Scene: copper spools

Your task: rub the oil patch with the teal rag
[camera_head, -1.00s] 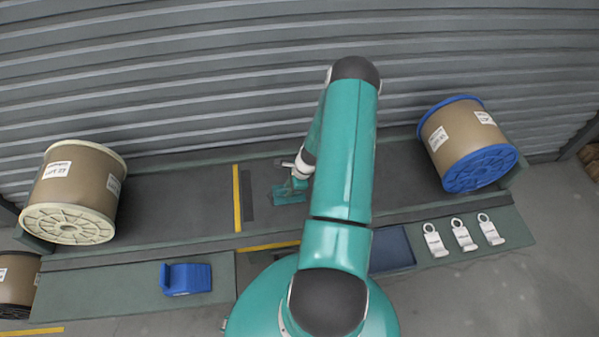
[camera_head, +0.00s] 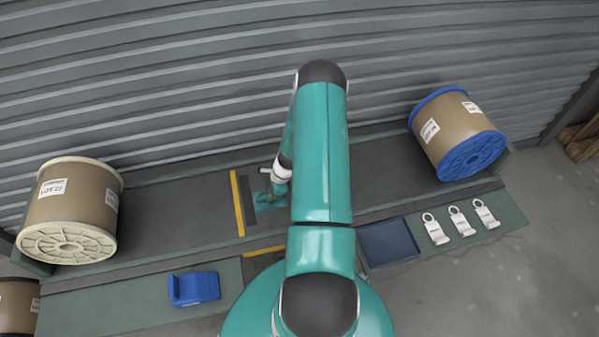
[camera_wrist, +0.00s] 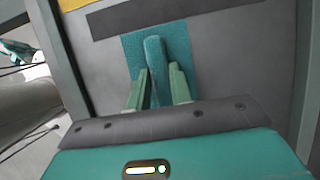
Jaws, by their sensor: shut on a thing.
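The teal rag (camera_head: 266,204) lies on the dark bench channel left of my arm. The wrist view shows the rag (camera_wrist: 178,42) spread flat, with a raised fold pinched between the two green fingers of my gripper (camera_wrist: 158,69). In the head view my gripper (camera_head: 274,188) is partly hidden by my arm. A dark strip (camera_head: 249,199) lies just left of the rag. The wrist view shows this strip (camera_wrist: 125,20) along the rag's far edge, touching or nearly so. I cannot tell whether it is the oil patch; no other patch shows.
A yellow line (camera_head: 237,203) borders the strip. A cream-flanged spool (camera_head: 72,212) stands at left, a blue-flanged spool (camera_head: 457,134) at right. In front are a blue holder (camera_head: 194,288), a dark tray (camera_head: 389,241) and white tags (camera_head: 461,226).

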